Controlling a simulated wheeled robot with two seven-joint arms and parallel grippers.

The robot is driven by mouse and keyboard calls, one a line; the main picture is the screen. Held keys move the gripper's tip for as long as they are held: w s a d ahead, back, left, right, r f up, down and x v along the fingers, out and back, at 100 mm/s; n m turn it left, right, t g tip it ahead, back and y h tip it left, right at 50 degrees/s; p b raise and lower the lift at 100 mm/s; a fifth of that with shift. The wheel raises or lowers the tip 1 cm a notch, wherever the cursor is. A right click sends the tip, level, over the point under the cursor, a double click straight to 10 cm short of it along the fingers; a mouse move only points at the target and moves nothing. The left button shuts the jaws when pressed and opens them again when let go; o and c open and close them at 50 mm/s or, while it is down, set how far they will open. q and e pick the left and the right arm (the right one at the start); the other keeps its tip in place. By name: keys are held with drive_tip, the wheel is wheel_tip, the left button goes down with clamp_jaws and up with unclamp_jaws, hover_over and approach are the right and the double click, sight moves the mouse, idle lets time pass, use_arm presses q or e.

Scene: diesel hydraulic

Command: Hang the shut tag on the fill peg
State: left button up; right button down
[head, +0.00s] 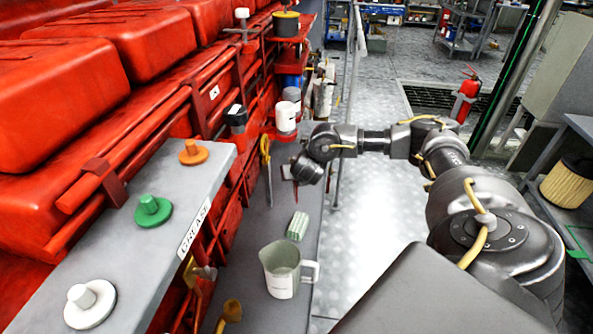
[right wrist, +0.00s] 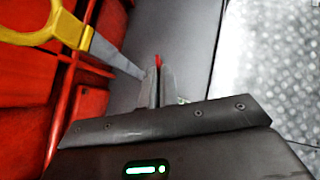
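My right gripper (head: 287,172) reaches in from the right over the grey ledge beside the red engine. In the right wrist view its two fingers (right wrist: 158,88) are close together, with a thin red piece (right wrist: 158,62) between their tips. This looks like the shut tag seen edge-on; no lettering shows. In the head view the tag is mostly hidden by the gripper. I cannot tell which fitting is the fill peg; no label for it is readable. My left gripper is out of view.
A yellow-handled dipstick (head: 265,150) stands left of my right gripper; its handle (right wrist: 50,25) is close in the wrist view. A measuring jug (head: 283,284) and a green-white item (head: 297,226) are on the ledge. Orange (head: 193,152), green (head: 152,211) and white (head: 90,303) caps sit on the shelf.

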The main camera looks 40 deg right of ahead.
drive_tip(key=w+d+f+b, duration=0.2)
drive_tip(key=w+d+f, duration=0.1)
drive_tip(key=f, duration=0.6)
drive_tip(key=shift+d, duration=0.4)
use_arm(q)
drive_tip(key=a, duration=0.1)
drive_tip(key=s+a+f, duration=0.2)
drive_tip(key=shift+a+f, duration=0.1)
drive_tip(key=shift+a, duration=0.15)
use_arm(e)
drive_tip(key=c, duration=1.6)
unclamp_jaws()
drive_tip(key=shift+w, duration=0.15)
drive_tip(key=shift+c, duration=0.2)
